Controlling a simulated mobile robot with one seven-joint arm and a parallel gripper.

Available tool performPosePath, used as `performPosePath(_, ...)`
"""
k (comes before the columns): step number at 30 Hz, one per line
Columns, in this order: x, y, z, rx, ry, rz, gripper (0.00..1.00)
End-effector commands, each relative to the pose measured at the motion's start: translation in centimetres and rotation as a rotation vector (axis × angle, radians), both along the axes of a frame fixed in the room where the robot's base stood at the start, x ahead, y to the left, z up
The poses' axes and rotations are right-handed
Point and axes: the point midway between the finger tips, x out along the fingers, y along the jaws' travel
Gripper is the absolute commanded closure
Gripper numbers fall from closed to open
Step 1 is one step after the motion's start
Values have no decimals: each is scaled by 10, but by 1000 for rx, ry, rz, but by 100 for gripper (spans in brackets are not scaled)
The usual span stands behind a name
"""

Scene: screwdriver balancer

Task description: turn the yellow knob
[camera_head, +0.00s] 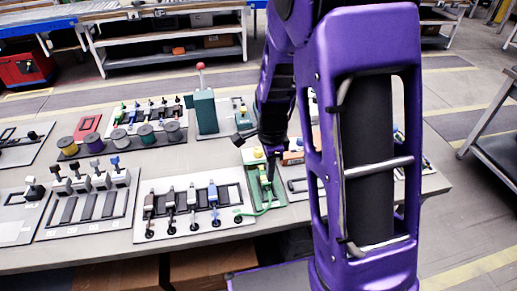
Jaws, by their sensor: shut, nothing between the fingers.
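A small yellow knob (258,153) shows on top of a green device (255,173), right of the middle of the table. Another small yellow part (242,110) sits on a smaller green unit further back; I cannot tell which of the two is the knob named. My purple arm hides the area to the right.
The table (100,258) holds a panel with several screwdriver-like tools (190,205) left of the green device. Coloured spools (120,138) and a green post with a red ball (203,105) stand further back. A green cable lies in front of the device.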

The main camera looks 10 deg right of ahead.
Motion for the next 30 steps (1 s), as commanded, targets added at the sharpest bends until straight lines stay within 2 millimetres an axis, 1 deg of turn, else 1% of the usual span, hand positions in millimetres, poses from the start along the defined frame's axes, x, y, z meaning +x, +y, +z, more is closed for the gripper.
performPosePath(1, 0, 0, 0, 0, 0, 1, 95)
performPosePath(5, 5, 1, 1, 1, 0, 58, 71)
performPosePath(6, 8, 1, 2, 2, 1, 106, 64)
performPosePath(8, 16, 3, 4, 3, 3, 213, 53)
performPosePath(9, 21, 5, 6, 4, 6, 303, 46)
performPosePath(11, 31, 7, 9, 8, 10, 458, 35)
performPosePath(12, 38, 8, 12, 10, 13, 570, 29)
performPosePath(22, 89, 17, 42, 31, 25, 1482, 29)
performPosePath(30, 123, 17, 74, 51, 24, 2201, 29)
